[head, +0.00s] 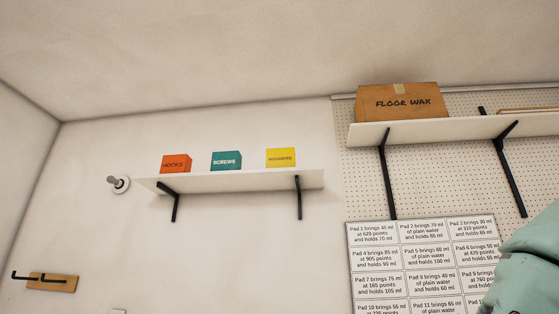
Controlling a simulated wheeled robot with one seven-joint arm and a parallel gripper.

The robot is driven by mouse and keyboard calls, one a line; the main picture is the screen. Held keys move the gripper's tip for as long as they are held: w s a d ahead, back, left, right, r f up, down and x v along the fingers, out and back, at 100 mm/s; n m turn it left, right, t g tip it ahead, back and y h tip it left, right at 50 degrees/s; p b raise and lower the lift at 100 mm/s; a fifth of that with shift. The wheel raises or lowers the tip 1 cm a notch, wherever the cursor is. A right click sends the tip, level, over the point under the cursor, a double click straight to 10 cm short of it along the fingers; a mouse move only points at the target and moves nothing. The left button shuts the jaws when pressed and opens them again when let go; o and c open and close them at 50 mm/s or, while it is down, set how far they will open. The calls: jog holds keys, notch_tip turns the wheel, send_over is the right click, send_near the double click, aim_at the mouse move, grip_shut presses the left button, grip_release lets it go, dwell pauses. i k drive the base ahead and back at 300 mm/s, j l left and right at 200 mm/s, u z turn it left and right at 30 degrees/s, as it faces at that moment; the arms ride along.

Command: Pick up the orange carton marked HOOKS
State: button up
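The orange carton marked HOOKS (175,163) stands upright near the left end of a white wall shelf (240,182). To its right on the same shelf stand a teal carton marked SCREWS (226,161) and a yellow carton with dark lettering (280,158). There are gaps between the cartons. My gripper is not in view. A pale green part of my arm shows at the lower right edge, well away from the cartons.
Black brackets (299,198) hold the shelf. A round wall fitting (119,183) sits just left of it. A higher shelf (430,129) with a FLOOR WAX box (402,101) is at right, above a printed chart (425,270). A wooden hook rail (52,282) is lower left.

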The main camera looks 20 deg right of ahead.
aim_at(175, 163)
jog(key=i+j+u, duration=0.9)
jog(key=i+u, duration=0.15)
jog(key=i, duration=0.2)
jog(key=i+u, duration=0.35)
jog(key=i, duration=0.15)
jog(key=i+j+z, duration=0.15)
jog(key=i, duration=0.4)
jog(key=i+j+z, duration=0.2)
jog(key=i, duration=0.3)
jog(key=i+j+z, duration=0.15)
jog(key=i, duration=0.4)
